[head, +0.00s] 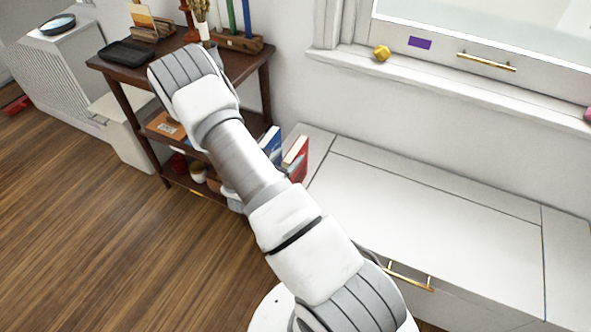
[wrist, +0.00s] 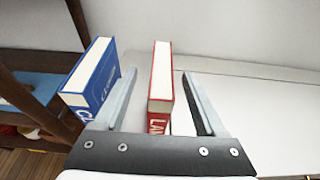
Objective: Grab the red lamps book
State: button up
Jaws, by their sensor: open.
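The red lamps book (wrist: 160,80) stands upright in the wrist view, its red spine with white letters facing the camera and partly hidden low down by the gripper's base. In the head view the red book (head: 296,158) stands at the left end of the white bench, partly behind my arm.
A blue book (wrist: 95,78) stands just left of my gripper's left finger. The dark wooden shelf (wrist: 40,62) is further left. The white bench top (head: 430,200) is clear to the right. The wall and window sill (head: 450,90) are behind.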

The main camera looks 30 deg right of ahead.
aim_at(292, 153)
jog(key=b+x, duration=0.1)
jog(key=x, duration=0.3)
jog(key=shift+d, duration=0.25)
jog(key=shift+w+d+f, duration=0.1)
jog(key=shift+w+d, duration=0.1)
jog(key=shift+d, duration=0.1)
grip_shut()
dwell(0.9)
